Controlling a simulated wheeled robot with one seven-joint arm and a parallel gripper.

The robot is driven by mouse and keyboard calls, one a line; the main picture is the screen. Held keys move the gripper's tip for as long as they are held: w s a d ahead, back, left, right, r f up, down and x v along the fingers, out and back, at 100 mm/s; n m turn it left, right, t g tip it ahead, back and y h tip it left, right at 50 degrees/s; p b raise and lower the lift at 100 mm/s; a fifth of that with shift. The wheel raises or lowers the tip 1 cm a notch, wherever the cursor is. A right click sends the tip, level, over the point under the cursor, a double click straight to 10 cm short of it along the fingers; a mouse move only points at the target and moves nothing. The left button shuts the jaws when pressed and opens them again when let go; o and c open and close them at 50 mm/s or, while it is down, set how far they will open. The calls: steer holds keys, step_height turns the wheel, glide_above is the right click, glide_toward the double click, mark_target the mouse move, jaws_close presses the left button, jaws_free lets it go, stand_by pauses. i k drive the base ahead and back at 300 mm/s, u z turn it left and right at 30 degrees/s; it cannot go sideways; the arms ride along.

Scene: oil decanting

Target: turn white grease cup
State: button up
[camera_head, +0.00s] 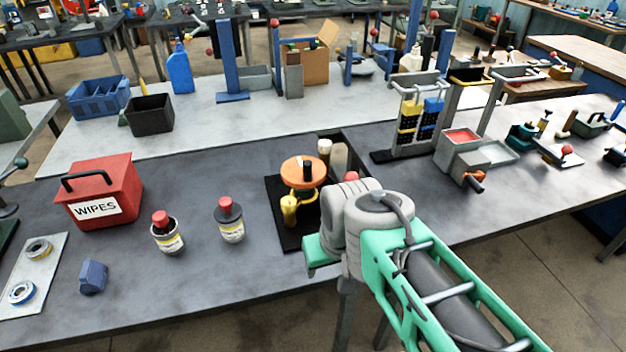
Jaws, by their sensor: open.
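A small white grease cup (324,147) stands upright behind the orange handwheel (303,171), at the back edge of a black mat (290,238). A yellow cup (289,208) stands in front of the wheel, and a red-topped part (351,177) shows to the right. My arm reaches in from the lower right, and its grey wrist hides the right part of the mat and the fixture. My gripper's fingers do not show; the wrist and a green arm part cover that place. I see no contact with the white cup.
A red WIPES box (101,190) and two red-capped bottles (167,233) (230,220) stand to the left on the grey bench. A blue block (93,277) lies near the front edge. A rack (412,125) and a red-topped tray (462,140) stand to the right.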

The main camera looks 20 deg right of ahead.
mark_target(325, 146)
steer(key=u, duration=2.3)
steer(key=k, duration=1.4)
steer(key=z, duration=1.65)
steer(key=i, duration=1)
steer(key=z, duration=0.05)
